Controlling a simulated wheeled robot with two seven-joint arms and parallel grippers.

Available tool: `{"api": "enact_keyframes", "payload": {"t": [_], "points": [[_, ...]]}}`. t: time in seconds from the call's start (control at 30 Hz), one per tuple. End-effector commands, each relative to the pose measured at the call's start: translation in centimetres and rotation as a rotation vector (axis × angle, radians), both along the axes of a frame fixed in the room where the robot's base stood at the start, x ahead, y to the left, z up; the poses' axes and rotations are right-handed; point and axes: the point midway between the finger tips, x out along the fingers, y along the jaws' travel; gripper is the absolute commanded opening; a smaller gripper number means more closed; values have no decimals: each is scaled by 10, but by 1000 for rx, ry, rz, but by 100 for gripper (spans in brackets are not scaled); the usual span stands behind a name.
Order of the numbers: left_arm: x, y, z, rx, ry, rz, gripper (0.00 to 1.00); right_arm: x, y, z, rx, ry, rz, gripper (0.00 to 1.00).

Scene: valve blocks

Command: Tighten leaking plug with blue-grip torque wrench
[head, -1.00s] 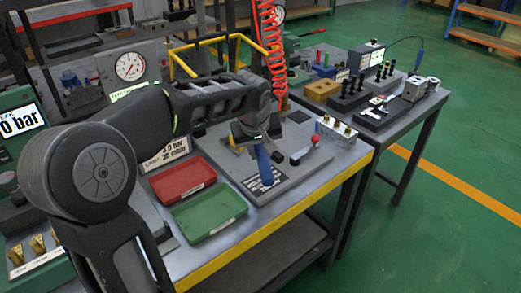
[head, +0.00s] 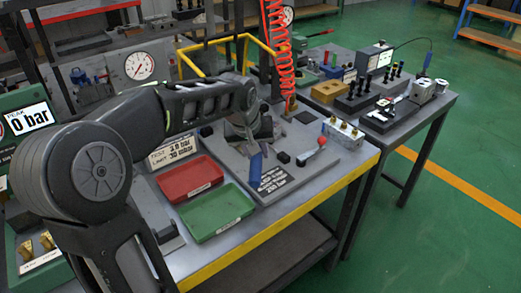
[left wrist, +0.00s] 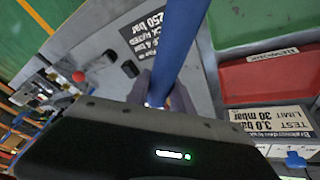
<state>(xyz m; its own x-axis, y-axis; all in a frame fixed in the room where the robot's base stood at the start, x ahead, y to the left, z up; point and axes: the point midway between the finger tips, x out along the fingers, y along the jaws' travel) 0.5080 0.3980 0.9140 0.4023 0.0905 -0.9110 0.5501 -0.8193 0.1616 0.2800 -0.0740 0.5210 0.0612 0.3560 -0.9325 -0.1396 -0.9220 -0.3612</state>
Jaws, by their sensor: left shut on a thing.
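My left gripper (head: 246,128) reaches over the grey fixture plate (head: 325,160) and is shut on the blue-grip torque wrench (head: 255,168). The blue grip slants down toward the plate's printed label in the head view. In the left wrist view the blue grip (left wrist: 186,40) runs up and away from between the fingers (left wrist: 163,95). A dark block (head: 265,128) stands on the plate behind the gripper. The wrench's working end and the leaking plug are hidden or too small to make out. My right gripper is not in view.
A red tray (head: 190,180) and a green tray (head: 215,213) lie left of the plate. A red-knobbed lever (head: 313,150) and a metal block with brass fittings (head: 343,131) are to the right. A red coiled hose (head: 278,45) hangs behind. A pressure gauge (head: 140,66) stands at the back left.

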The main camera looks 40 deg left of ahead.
Motion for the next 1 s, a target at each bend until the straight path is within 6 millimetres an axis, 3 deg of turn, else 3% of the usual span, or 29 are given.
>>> {"api": "enact_keyframes", "payload": {"t": [0.4, 1.0], "points": [[0, 2, 2, 2, -3, -12, 0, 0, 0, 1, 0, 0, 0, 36], [-12, 23, 2, 2, -3, -155, 0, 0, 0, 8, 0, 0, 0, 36]]}}
